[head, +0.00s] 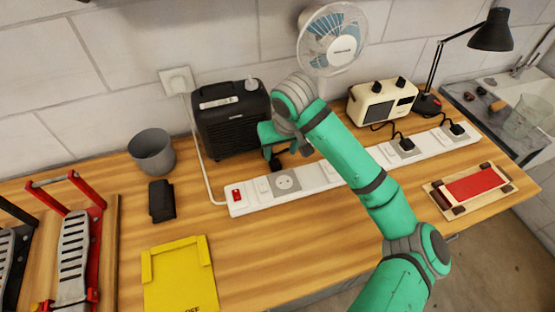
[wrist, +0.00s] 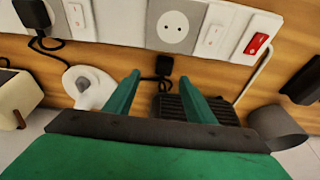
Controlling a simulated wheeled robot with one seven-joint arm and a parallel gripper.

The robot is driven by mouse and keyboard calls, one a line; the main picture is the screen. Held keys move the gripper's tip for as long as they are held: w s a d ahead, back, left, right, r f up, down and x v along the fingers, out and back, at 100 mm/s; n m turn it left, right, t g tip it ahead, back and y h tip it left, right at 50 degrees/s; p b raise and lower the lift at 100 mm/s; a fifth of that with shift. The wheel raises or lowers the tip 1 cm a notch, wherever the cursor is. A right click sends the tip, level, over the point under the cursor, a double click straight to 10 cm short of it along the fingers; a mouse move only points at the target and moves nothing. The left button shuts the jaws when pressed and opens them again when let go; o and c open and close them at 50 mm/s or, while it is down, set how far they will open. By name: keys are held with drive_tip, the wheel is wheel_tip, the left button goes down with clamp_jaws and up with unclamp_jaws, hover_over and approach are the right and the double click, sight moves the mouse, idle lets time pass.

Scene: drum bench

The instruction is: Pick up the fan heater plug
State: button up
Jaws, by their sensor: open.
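A black plug (wrist: 164,66) lies unplugged on the bench between the power strip and the black fan heater (head: 232,118). Its dark cord runs back towards the heater, which also shows in the wrist view (wrist: 190,108). My gripper (wrist: 161,74) is open and points down, its two green fingers to either side of the plug in the picture. I cannot tell how far above the plug the fingertips are. In the head view my gripper (head: 270,148) is in front of the heater, and the plug (head: 275,164) is a small dark shape beside it.
The white power strip (head: 254,206) has a red switch and an empty round socket (head: 287,182). Two black plugs sit in its right part. A radio (head: 382,99), fan (head: 331,40) and grey cup (head: 152,151) stand near.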

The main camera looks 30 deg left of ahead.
sight(275, 163)
drive_tip(key=shift+s+a+f, duration=0.15)
drive_tip(key=shift+f, duration=0.85)
drive_tip(key=shift+a+x, duration=0.15)
drive_tip(key=shift+x, duration=1.1)
drive_tip(key=shift+a+x, duration=0.2)
drive_tip(key=shift+x, duration=1.1)
drive_tip(key=shift+r, duration=0.1)
drive_tip(key=c, duration=1.2)
